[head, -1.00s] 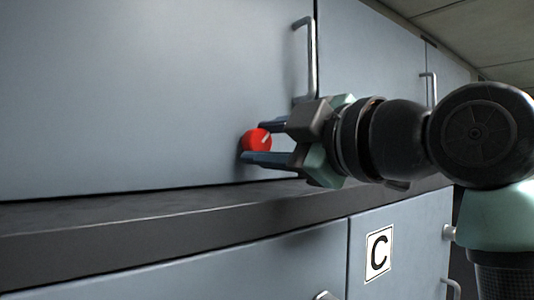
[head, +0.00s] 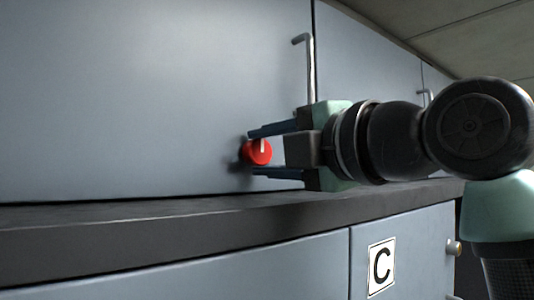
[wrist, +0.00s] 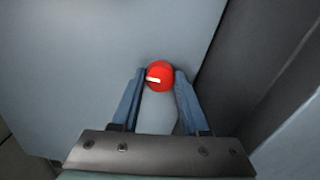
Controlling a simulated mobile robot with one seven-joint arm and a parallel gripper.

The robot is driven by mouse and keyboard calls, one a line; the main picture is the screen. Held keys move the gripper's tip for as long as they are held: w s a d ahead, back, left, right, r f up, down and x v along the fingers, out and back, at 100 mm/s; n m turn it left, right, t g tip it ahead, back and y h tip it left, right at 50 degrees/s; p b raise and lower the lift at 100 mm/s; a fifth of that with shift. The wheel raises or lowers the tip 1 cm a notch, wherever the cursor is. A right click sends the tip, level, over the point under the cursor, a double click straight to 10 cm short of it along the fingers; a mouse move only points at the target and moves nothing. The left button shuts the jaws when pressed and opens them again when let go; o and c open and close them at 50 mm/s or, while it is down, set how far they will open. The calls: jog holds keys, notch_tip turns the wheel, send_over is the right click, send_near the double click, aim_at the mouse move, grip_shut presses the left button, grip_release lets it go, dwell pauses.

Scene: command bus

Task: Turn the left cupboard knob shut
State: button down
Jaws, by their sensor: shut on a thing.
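The red knob (head: 257,153) sits on the lower part of the large grey cupboard door (head: 140,90). Its white mark stands about upright in the head view. In the wrist view the knob (wrist: 159,76) lies between the fingertips, with its white mark pointing left. My gripper (head: 252,153) has one blue finger above the knob and one below it. It is shut on the knob, and in the wrist view my gripper (wrist: 160,79) has a finger at each side of it.
A dark ledge (head: 150,225) runs just below the door and close under the lower finger. A metal handle (head: 310,70) stands on the door above my gripper. A lower cupboard door bears a "C" label (head: 381,267).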

jog(key=shift+r, duration=0.1)
dwell(0.4)
jog(key=shift+c, duration=2)
grip_release()
jog(key=shift+a, duration=0.1)
